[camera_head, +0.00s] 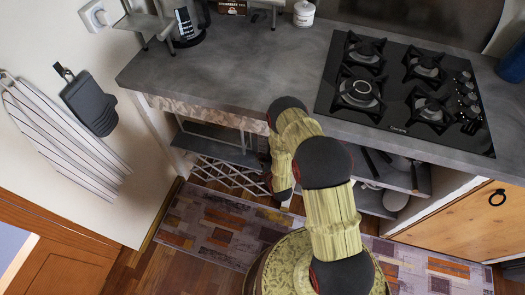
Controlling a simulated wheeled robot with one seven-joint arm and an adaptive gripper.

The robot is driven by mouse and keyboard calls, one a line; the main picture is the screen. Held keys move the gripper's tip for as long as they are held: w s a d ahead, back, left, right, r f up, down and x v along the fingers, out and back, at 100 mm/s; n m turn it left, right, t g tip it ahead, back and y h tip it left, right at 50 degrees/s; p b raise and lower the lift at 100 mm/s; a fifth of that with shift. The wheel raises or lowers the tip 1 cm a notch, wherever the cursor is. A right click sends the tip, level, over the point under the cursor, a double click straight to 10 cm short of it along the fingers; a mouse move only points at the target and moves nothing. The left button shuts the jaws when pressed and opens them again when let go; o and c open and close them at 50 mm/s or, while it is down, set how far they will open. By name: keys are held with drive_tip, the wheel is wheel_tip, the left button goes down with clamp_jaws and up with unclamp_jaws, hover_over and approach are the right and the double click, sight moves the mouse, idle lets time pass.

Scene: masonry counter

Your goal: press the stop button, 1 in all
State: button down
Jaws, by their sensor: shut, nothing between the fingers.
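I cannot make out a stop button anywhere in the head view. My arm rises from the bottom middle, bends near the counter's front edge and comes back down in front of the open shelves. Its far end is hidden behind my own links, and I cannot make out the fingers of my gripper.
The grey counter (240,70) runs across the back, with a black gas hob (395,112) on its right. Open shelves (225,151) lie below. The counter's middle is clear.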

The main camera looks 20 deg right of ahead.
drive_tip(key=shift+a, duration=0.1)
drive_tip(key=s+a, duration=0.1)
drive_tip(key=s, duration=0.1)
drive_tip(key=s+a, duration=0.1)
drive_tip(key=s, duration=0.1)
drive_tip(key=shift+a+p, duration=0.3)
drive_tip(key=shift+a, duration=0.1)
idle(0.9)
